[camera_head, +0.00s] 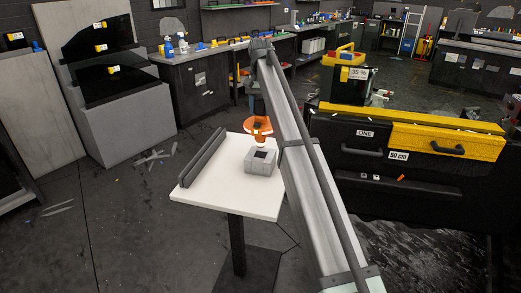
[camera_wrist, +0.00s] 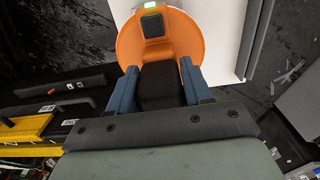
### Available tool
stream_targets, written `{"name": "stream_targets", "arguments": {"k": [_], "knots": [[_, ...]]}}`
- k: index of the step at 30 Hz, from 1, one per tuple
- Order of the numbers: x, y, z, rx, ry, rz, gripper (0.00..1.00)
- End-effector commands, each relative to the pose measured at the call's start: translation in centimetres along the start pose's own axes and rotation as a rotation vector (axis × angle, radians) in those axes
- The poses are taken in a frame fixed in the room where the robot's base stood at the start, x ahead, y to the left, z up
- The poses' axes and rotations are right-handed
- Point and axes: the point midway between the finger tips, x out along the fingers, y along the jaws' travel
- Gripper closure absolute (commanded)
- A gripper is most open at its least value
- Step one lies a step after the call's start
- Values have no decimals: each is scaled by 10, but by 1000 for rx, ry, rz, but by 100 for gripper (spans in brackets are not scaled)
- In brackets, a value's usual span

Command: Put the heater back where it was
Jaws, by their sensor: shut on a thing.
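The heater is the orange, round-hooded tool (camera_head: 260,126), seen in the head view above a small white table (camera_head: 205,193). In the wrist view the orange heater (camera_wrist: 131,47) shows a dark panel and a lit green light. My gripper (camera_wrist: 158,76) is shut on it, with the blue fingers on either side of its black part. A grey box (camera_head: 259,187) with a dark opening on top stands on the table just below the heater. The heater seems apart from the box, but I cannot tell the gap. The box is hidden in the wrist view.
A dark rail-like bar (camera_head: 203,157) lies along the table's left edge. A black cabinet with a yellow drawer (camera_head: 445,142) stands to the right. A yellow-handled caddy (camera_head: 345,75) is behind it. Workbenches line the back. The table's front part is clear.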

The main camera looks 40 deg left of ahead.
Motion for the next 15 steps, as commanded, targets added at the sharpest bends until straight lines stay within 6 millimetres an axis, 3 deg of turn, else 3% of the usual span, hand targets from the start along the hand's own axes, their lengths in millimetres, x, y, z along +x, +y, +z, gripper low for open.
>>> {"name": "stream_targets", "arguments": {"k": [9, 15], "knots": [[45, 0, 2, -1, 0, 0, 100], [58, 0, 0, -1, 2, -1, 100]]}}
